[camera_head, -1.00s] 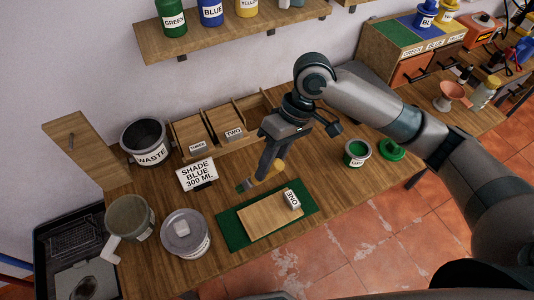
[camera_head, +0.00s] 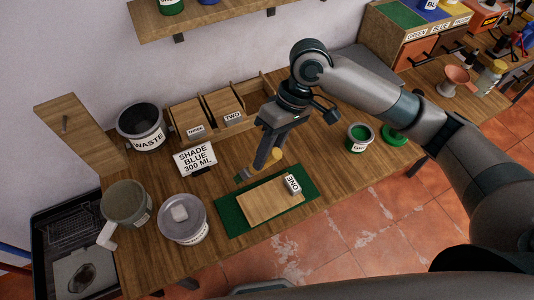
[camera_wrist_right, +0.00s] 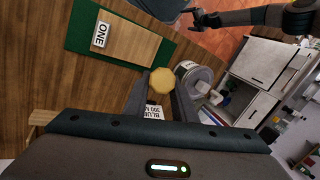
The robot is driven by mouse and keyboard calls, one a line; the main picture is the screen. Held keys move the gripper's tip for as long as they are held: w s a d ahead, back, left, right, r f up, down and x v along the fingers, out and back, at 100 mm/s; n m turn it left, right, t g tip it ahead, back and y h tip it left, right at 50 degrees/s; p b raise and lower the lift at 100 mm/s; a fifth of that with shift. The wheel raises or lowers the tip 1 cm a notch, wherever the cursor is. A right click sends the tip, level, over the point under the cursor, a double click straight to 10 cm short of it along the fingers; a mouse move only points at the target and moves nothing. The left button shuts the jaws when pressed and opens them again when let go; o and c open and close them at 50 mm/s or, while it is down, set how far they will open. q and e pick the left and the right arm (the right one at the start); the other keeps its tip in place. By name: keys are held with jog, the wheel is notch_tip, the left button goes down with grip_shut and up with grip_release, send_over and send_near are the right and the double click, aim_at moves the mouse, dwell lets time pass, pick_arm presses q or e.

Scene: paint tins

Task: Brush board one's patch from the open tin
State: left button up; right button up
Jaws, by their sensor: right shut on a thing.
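Board one (camera_head: 262,205) is a pale wooden board with a ONE label (camera_head: 293,184), lying on a green mat (camera_head: 228,220); it also shows in the right wrist view (camera_wrist_right: 135,45). The open tin (camera_head: 358,145) holds green paint and stands to the right, its green lid (camera_head: 395,135) beside it. My right gripper (camera_head: 264,162) is shut on a brush, whose yellow end (camera_head: 277,154) shows in both views (camera_wrist_right: 162,80). The brush's dark greenish tip (camera_head: 243,178) appears just off the mat's back left; its height is unclear. My left gripper (camera_wrist_right: 205,18) seems to show small in the wrist view, its jaws unclear.
A SHADE BLUE 300 ML sign (camera_head: 195,158), a waste bin (camera_head: 140,125), a grey tub (camera_head: 127,205) and a lidded pot (camera_head: 183,222) stand at left. Compartments marked TWO and THREE (camera_head: 220,103) are behind. Bare table lies between mat and open tin.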

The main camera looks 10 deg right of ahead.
pick_arm(q)
jog(key=shift+f+b, duration=1.15)
jog(key=shift+f, duration=0.35)
pick_arm(e)
jog(key=shift+f, duration=1.2)
jog(key=shift+d+f, duration=0.15)
jog(key=shift+d, duration=0.25)
pick_arm(q)
notch_tip(320, 180, down, 6)
jog(key=b, duration=0.6)
pick_arm(e)
jog(key=w+d+m+t, duration=0.1)
jog(key=d+m+t, duration=0.2)
jog(key=d+m, duration=0.4)
jog(key=d+f, duration=0.1)
jog(key=d, duration=0.5)
jog(key=shift+d+y, duration=0.35)
jog(key=shift+y, duration=0.05)
pick_arm(q)
jog(key=shift+f, duration=0.1)
jog(key=shift+c, duration=0.6)
pick_arm(e)
jog(key=shift+w, duration=0.1)
